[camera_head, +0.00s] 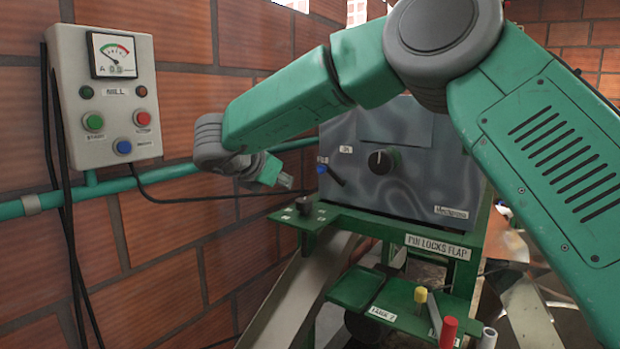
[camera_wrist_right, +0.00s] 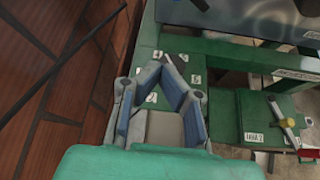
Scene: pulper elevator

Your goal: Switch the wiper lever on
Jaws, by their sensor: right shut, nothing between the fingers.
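My right gripper (camera_head: 280,181) is shut and empty, just above and left of a green ledge (camera_head: 325,214). On that ledge stands a small dark lever or block (camera_head: 303,204) with small white labels around it. I cannot read a wiper label on it. In the right wrist view, my blue-padded fingers (camera_wrist_right: 163,72) meet over the green ledge (camera_wrist_right: 205,68), with the dark piece (camera_wrist_right: 183,69) partly hidden just beyond them. I see a gap between gripper and lever in the head view. My left gripper is not in view.
A grey box with a black knob (camera_head: 383,160) stands behind the ledge. A lower green shelf carries yellow (camera_head: 421,295) and red (camera_head: 448,330) handles. A control box (camera_head: 105,95) hangs on the brick wall at left, above a green pipe (camera_head: 85,190).

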